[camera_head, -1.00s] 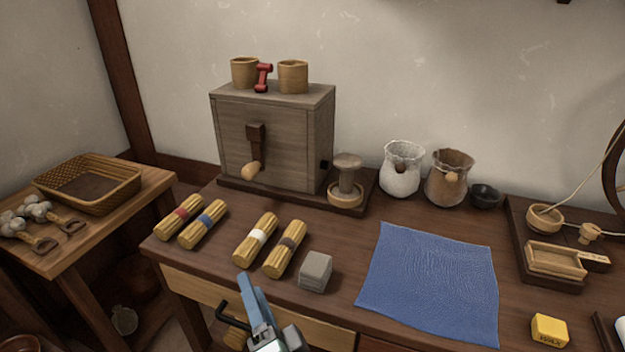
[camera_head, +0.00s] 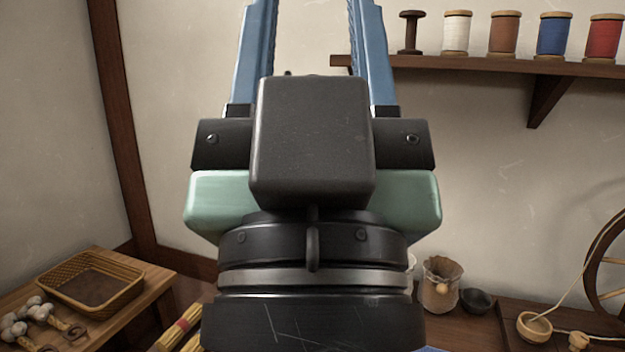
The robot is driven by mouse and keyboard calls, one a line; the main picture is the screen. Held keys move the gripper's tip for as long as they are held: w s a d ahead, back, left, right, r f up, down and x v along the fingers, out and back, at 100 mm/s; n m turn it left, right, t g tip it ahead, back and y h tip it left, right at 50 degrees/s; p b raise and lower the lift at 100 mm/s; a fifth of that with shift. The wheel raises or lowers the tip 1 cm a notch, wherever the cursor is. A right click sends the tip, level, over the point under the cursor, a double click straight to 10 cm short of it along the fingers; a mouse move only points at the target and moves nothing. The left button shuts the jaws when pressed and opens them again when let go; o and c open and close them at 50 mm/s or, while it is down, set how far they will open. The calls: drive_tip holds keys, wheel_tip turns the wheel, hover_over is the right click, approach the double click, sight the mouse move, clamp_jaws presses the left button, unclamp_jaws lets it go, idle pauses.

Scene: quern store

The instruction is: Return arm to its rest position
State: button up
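My gripper (camera_head: 314,40) is raised large in the middle of the head view, its two blue fingers pointing up. The fingertips are cut off by the top edge. My gripper and wrist hide most of the table, including the place of the wooden box and most of the blue cloth.
A wicker basket (camera_head: 68,310) is on the side table at left. A shelf (camera_head: 480,66) with several thread spools is at upper right. A brown sack (camera_head: 440,290), a dark bowl (camera_head: 478,300) and a spinning wheel (camera_head: 597,262) are at right.

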wheel_tip(320, 180, up, 22)
drive_tip(key=p, duration=2)
drive_tip(key=shift+r, duration=0.15)
